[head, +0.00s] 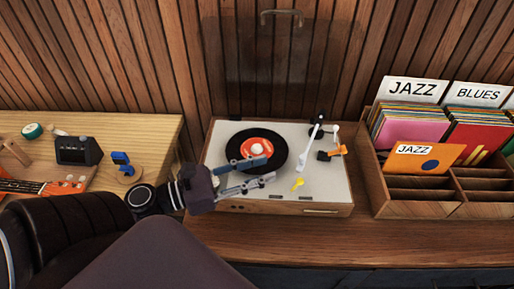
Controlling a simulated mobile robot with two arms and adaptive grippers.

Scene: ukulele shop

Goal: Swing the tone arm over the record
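A record player (330,189) with a pale top and wooden sides stands on the wooden counter. A black record (243,138) with an orange label lies on its platter. The white tone arm (306,153) is to the right of the record, beside its edge, and slants down toward the front from its pivot near the back right. My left gripper (266,170) is open over the front of the player, its two fingers pointing right across the record's front edge. The fingertips are left of the tone arm, with a gap between. My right gripper is out of view.
A yellow piece (297,185) and an orange-and-black piece (332,154) are near the tone arm. A clear lid with a handle (282,14) appears raised behind. A record crate (400,209) stands at the right. A ukulele (40,187) lies on the left table.

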